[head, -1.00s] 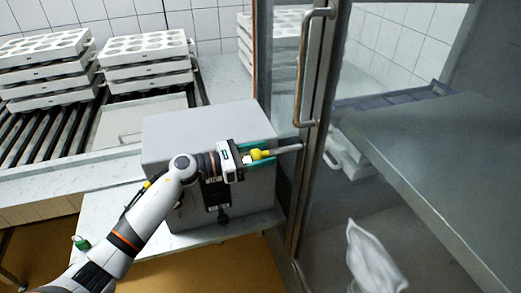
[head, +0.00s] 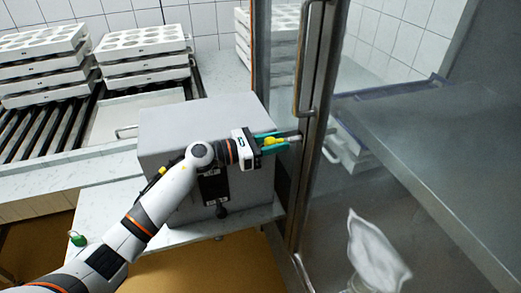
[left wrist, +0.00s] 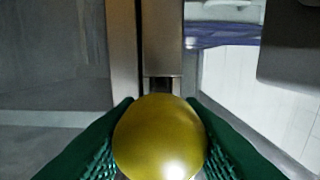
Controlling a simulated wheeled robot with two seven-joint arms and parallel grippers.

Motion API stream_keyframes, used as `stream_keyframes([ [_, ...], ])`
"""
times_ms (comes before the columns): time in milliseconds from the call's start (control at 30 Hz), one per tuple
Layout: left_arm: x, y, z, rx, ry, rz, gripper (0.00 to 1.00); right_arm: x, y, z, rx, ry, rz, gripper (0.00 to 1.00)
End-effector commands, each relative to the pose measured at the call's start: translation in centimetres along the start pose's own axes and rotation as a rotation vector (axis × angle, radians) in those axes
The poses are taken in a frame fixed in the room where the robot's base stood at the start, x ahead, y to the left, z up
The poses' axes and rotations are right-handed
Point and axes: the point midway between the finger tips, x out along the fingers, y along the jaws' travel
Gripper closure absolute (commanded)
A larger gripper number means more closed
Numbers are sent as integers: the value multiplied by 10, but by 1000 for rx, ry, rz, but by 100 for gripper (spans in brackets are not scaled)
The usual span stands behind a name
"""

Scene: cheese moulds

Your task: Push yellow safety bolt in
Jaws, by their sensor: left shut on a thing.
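The yellow safety bolt (head: 272,141) sticks out to the left of the metal door frame, above the right end of a grey box. Its round yellow knob (left wrist: 160,138) fills the lower middle of the left wrist view. My left gripper (head: 278,141) is shut on the knob, with one green finger on each side of it. The bolt's metal rod (head: 292,139) runs toward the door post (head: 309,130). In the left wrist view, a dark gap in the metal post (left wrist: 158,84) shows just beyond the knob. My right gripper is not in view.
The grey box (head: 205,120) stands under my left arm. A glass door with a vertical handle (head: 301,75) is at the right. Stacked white moulds (head: 145,58) stand on rollers behind. A green padlock (head: 77,239) lies at the left table edge.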

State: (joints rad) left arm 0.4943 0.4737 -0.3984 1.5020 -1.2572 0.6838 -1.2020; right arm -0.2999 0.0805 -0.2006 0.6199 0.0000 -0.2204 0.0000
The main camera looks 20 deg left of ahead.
Motion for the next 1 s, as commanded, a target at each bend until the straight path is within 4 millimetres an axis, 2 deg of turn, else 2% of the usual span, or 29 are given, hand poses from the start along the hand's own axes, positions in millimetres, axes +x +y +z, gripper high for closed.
stream_keyframes([
  [33,11,0,2,3,5,1,100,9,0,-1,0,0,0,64],
  [133,22,0,1,2,4,0,100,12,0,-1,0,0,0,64],
  [467,25,0,-1,0,2,0,100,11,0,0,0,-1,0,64],
  [500,25,0,-1,0,2,0,60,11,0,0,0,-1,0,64],
  [600,25,0,-1,0,2,0,46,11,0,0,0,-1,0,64],
  [867,24,0,0,0,1,-1,46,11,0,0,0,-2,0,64],
  [1000,13,-1,2,0,1,-2,46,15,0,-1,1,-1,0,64],
])
